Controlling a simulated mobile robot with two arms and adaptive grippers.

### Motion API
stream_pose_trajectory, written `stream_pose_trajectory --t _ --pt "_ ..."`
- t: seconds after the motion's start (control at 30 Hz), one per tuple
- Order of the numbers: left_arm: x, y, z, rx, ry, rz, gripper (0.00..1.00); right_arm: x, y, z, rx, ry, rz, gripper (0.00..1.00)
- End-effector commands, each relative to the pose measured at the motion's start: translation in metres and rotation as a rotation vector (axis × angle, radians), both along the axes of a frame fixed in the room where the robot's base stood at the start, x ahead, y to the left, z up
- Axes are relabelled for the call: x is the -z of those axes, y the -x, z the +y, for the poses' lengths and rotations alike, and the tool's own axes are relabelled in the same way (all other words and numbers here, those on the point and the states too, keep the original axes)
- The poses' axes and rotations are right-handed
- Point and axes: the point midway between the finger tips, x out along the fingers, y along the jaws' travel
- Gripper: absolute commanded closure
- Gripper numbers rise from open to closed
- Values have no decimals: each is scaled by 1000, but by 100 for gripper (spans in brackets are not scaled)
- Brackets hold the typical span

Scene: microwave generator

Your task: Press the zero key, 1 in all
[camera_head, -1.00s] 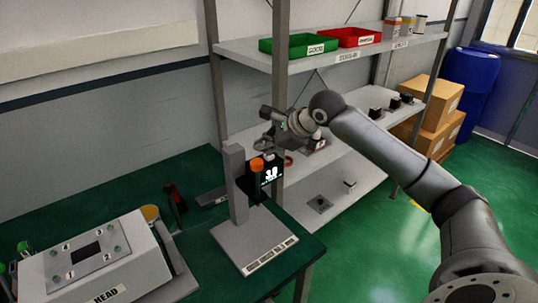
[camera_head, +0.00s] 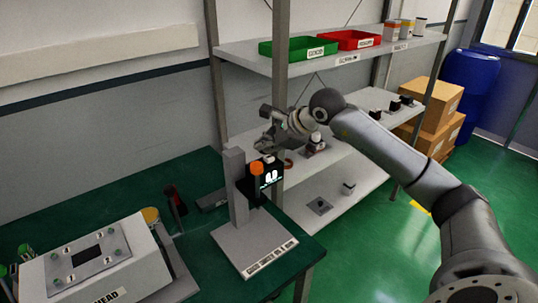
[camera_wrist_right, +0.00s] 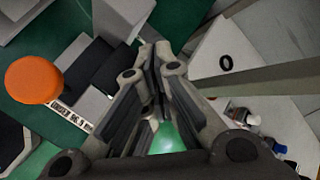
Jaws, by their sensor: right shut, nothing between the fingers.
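A dark instrument with a lit display (camera_head: 270,179) is mounted on a grey stand (camera_head: 237,190) on the green table. An orange knob (camera_head: 257,168) sits on its upper left; it also shows large in the right wrist view (camera_wrist_right: 33,80). A small pale part (camera_head: 268,158) shows on top beside the knob; I cannot tell for sure that it is the zero key. My right gripper (camera_head: 264,148) is just above the instrument, with shut, empty fingers. In the wrist view its fingertips (camera_wrist_right: 152,52) meet near the middle. Contact with the instrument cannot be made out. My left gripper is not in view.
A grey shelf rack (camera_head: 300,195) stands right behind the stand, with its upright close to my right gripper. A boxed device (camera_head: 100,260) with several numbered points is on the table at left. A green tray (camera_head: 298,47) and a red tray (camera_head: 352,40) are on the top shelf.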

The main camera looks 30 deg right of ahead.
Motion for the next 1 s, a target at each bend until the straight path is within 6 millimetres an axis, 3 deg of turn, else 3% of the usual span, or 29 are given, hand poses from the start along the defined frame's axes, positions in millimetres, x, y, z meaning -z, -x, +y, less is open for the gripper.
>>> stream_pose_trajectory --t 0.43,1.0 --pt "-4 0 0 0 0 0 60 -6 0 0 0 0 -1 100" --pt "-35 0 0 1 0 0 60 -54 0 0 -1 -1 -1 100"
